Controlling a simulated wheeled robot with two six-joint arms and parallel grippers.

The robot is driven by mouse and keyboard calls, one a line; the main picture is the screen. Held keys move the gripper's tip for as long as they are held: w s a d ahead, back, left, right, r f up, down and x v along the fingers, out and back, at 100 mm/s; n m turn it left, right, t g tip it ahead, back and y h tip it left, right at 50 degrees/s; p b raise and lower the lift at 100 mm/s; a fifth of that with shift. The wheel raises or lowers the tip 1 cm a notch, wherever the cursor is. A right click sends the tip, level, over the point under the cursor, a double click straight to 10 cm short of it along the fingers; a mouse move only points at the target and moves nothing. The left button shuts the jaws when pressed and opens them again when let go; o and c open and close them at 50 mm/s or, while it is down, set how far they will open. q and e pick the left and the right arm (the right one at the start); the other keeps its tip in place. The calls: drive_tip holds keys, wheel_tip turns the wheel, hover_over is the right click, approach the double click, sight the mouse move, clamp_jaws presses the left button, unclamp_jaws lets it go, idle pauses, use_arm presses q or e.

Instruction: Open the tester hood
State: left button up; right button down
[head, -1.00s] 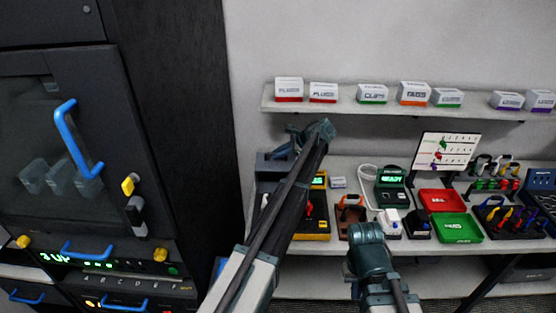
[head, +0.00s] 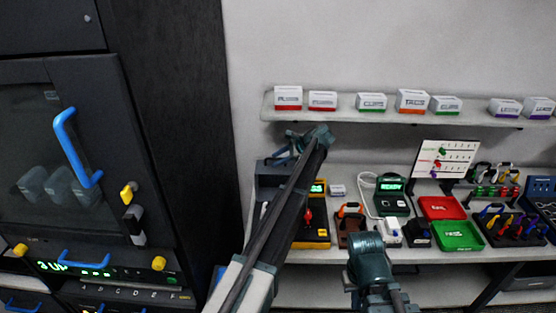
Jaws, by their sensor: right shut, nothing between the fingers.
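The tester appears to be the dark grey boxy unit (head: 268,178) on the left end of the bench, with a yellow-edged device (head: 318,232) with a lit display beside it. My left arm crosses in front and hides much of both, so I cannot tell how the hood stands. My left gripper (head: 293,142) is at the top back of the grey unit; its fingers are small and partly hidden, and contact is unclear. My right gripper (head: 369,262) is shut and empty, low in front of the bench edge, apart from the tester.
A black cabinet (head: 180,110) with blue handles stands at the left. A shelf (head: 330,112) with labelled boxes is above the bench. Red (head: 443,207) and green (head: 458,235) trays, a green-screen device (head: 391,195) and cable racks (head: 512,225) fill the bench's right side.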

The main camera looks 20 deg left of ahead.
use_arm(q)
drive_tip(key=p+v, duration=0.9)
drive_tip(key=v, duration=0.4)
drive_tip(key=shift+d+r, duration=0.3)
